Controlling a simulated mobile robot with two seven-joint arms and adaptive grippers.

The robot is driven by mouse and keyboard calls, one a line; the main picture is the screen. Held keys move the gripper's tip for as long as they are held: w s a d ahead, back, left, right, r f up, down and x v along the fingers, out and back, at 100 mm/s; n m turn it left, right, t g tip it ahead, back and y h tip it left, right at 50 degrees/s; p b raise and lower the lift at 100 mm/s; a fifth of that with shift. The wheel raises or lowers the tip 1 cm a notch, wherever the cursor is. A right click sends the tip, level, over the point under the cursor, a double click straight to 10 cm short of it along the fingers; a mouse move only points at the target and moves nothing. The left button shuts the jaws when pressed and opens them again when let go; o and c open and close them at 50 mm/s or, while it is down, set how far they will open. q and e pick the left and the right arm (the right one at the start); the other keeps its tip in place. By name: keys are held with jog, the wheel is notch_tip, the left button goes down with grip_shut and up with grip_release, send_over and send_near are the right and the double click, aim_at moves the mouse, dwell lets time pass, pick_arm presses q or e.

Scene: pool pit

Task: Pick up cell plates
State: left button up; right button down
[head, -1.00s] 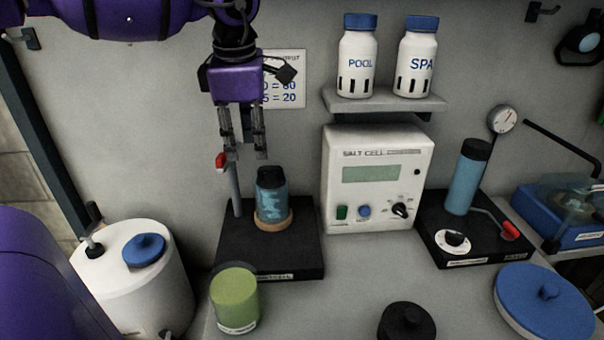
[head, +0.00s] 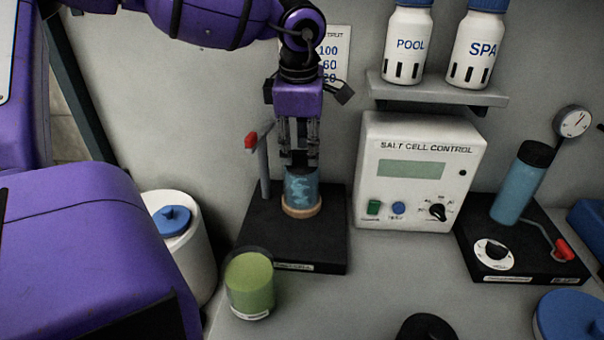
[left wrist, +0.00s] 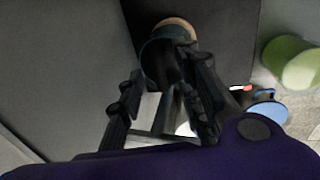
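A clear blue cylinder (head: 301,186) with a dark top (head: 298,159) stands upright in a tan ring (head: 301,211) on a black base (head: 322,245); I take it to be the cell, and no separate plates can be made out. My left gripper (head: 299,160) points straight down over it, its fingers apart on either side of the dark top. In the left wrist view the open fingers (left wrist: 165,100) show, with the dark top beyond and partly between them; contact cannot be made out. My right gripper is not in view.
A red-handled post (head: 262,165) rises close to the left of the gripper. The salt cell control box (head: 415,205) stands at the right, below a shelf (head: 437,92) with two bottles. A green jar (head: 250,285) is in front, and a white container (head: 188,245) is at the left.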

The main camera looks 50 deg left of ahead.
pick_arm(q)
jog(key=c, duration=0.8)
grip_shut()
jog(key=shift+r, duration=0.1)
jog(key=shift+r, duration=0.1)
notch_tip(320, 180, up, 12)
jog(key=s+d+p, duration=0.2)
jog(key=s+d, duration=0.9)
jog(key=s, duration=0.2)
jog(key=shift+s+d, duration=0.3)
jog(key=shift+s, duration=0.05)
